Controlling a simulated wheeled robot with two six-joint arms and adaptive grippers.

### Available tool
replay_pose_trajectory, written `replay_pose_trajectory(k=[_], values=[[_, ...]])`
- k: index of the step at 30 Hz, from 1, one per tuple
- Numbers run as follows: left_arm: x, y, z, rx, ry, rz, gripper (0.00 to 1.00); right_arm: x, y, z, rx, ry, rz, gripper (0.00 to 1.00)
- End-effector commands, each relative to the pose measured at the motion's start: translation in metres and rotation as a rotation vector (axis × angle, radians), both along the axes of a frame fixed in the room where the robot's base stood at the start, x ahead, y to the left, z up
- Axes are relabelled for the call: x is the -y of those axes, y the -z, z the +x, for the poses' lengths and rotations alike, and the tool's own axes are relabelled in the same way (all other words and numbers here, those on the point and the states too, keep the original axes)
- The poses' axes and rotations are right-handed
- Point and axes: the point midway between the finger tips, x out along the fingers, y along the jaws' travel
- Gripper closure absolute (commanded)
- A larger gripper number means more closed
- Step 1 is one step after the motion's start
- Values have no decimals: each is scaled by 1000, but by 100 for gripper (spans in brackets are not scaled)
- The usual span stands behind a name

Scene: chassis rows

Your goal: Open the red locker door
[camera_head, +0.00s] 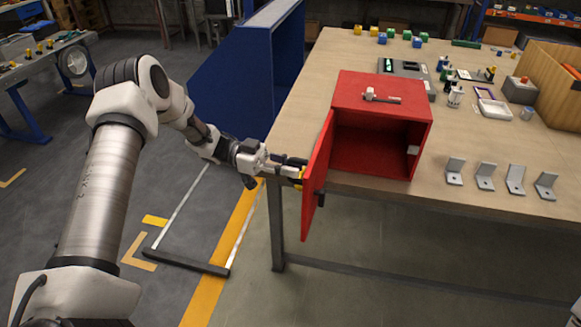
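The red locker (383,95) stands on the wooden workbench near its front edge. Its red door (318,180) is swung open on the left side, projecting out past the bench edge, and the dark red interior shows and looks empty. A small dark part sits low on the door. My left gripper (288,168) is just left of the door, at its outer side. Its fingertips are close to or touching the door; I cannot tell which. The finger gap is too small to make out. My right gripper is not in view.
A small grey-white object (380,97) lies on the locker's top. Several metal brackets (485,176) stand right of the locker. A blue panelled unit (240,75) stands left of the bench. A wooden box (550,75) is at the right. Floor in front of the bench is clear.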

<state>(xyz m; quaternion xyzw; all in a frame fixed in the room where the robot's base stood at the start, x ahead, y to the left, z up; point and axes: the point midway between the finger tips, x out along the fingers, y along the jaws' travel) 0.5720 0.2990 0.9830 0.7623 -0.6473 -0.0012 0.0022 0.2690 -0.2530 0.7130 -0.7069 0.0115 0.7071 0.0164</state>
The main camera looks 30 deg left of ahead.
Motion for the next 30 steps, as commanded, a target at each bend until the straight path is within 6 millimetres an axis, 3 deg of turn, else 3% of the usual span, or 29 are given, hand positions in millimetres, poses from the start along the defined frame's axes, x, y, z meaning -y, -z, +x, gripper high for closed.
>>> replay_pose_trajectory(k=[10, 14, 24, 30], values=[[0, 0, 0, 0, 0, 1, 59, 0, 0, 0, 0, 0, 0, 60], [-10, 0, -1, 1, -3, 0, 59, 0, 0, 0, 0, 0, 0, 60], [-91, 1, -14, 2, -4, 1, 59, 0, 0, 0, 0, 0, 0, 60], [-117, 1, -19, 0, -1, 1, 59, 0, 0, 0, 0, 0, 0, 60]])
